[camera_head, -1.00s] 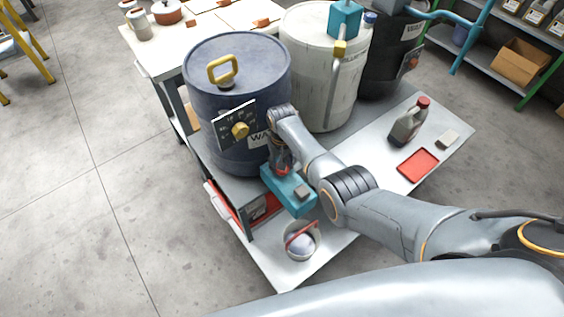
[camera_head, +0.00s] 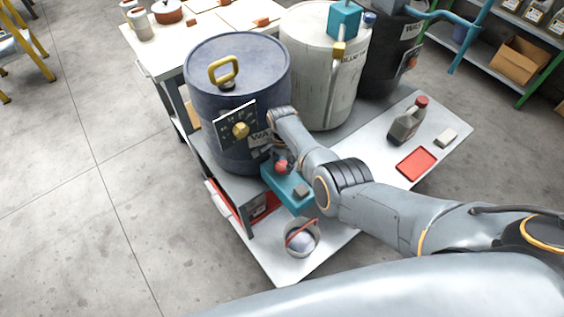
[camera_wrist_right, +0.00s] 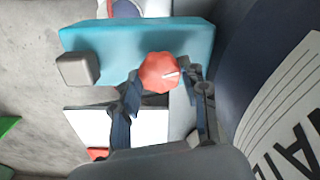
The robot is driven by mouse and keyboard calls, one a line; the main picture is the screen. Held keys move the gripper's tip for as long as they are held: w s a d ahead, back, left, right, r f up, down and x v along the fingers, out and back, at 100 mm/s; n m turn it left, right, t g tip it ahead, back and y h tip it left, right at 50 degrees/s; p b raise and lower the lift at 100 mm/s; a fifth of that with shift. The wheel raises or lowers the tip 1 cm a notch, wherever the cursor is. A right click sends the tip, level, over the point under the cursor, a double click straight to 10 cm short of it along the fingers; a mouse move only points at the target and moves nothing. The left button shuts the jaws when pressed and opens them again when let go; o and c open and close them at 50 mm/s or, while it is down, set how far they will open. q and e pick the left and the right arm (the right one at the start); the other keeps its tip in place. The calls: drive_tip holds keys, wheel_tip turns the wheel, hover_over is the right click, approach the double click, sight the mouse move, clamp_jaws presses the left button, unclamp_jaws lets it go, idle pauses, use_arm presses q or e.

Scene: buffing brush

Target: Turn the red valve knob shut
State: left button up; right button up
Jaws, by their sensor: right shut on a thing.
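The red valve knob (camera_head: 283,168) sits on a teal block (camera_head: 296,199) in front of the blue drum. In the right wrist view the knob (camera_wrist_right: 157,70) is faceted, with a white mark on its face pointing right. My right gripper (camera_head: 277,160) is at the knob, coming down beside the drum. In the wrist view the fingers of my right gripper (camera_wrist_right: 163,83) stand on either side of the knob, shut on it. The fingers' exact contact is partly hidden. My left gripper is in neither view.
The blue drum (camera_head: 230,85) with a yellow handle stands close beside my right gripper. A bucket (camera_head: 300,240) is in front of the teal block. A red tray (camera_head: 417,163) and a grey bottle (camera_head: 408,122) are to the right. A white drum (camera_head: 315,65) stands behind.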

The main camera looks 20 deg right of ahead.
drive_tip(key=shift+m, duration=1.5)
drive_tip(key=o, duration=1.2)
drive_tip(key=shift+c, duration=0.2)
